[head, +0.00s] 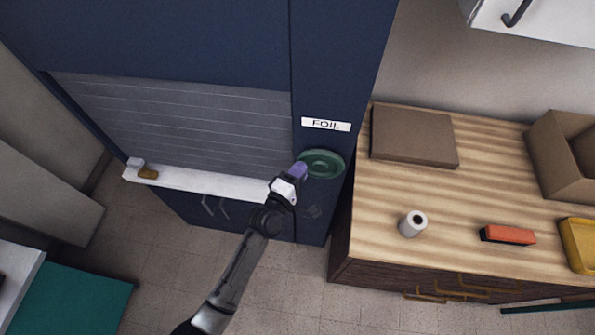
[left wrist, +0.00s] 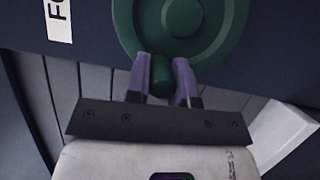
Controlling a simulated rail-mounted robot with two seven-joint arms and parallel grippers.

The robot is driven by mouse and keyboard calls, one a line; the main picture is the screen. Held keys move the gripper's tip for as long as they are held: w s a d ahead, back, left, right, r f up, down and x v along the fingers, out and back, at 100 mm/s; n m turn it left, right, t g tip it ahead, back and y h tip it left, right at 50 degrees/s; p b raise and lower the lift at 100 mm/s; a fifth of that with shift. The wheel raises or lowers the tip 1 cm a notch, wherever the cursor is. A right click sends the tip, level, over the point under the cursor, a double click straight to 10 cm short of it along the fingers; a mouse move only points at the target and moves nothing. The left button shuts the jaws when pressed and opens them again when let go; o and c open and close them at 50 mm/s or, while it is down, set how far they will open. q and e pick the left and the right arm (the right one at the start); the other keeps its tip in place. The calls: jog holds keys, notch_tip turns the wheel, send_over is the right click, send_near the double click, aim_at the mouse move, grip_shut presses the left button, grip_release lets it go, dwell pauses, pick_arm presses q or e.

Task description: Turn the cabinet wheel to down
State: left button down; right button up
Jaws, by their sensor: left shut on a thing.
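The cabinet wheel (head: 322,163) is a round green disc on the right front panel of the dark blue cabinet (head: 340,60), below a white label reading FOIL (head: 326,124). In the left wrist view the wheel (left wrist: 185,18) has a raised hub and a short green handle (left wrist: 161,82) at its rim. My left gripper (head: 300,170) reaches the wheel's left side. In the left wrist view its purple fingers (left wrist: 160,85) are shut on the handle, one on each side. My right gripper does not show in either view.
A grey slatted shutter (head: 180,120) and white ledge (head: 200,182) lie left of the wheel. A wooden counter (head: 390,215) stands at right with a flat cardboard piece (head: 413,137), white roll (head: 412,223), orange block (head: 508,234), open box (head: 560,150) and yellow tray (head: 580,245).

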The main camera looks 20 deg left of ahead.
pick_arm(q)
jog(key=shift+f, duration=0.2)
jog(key=c, duration=1)
grip_release()
jog(key=shift+r, duration=0.15)
jog(key=shift+s+a+f+b, duration=0.1)
jog(key=shift+s+a, duration=0.3)
jog(key=shift+s, duration=1.85)
jog(key=shift+s+a+f+b, duration=0.1)
jog(key=shift+s+a, duration=0.3)
jog(key=shift+s, duration=1.9)
jog(key=shift+s+a+b, duration=0.1)
jog(key=shift+s+a, duration=0.3)
jog(key=shift+s, duration=1.85)
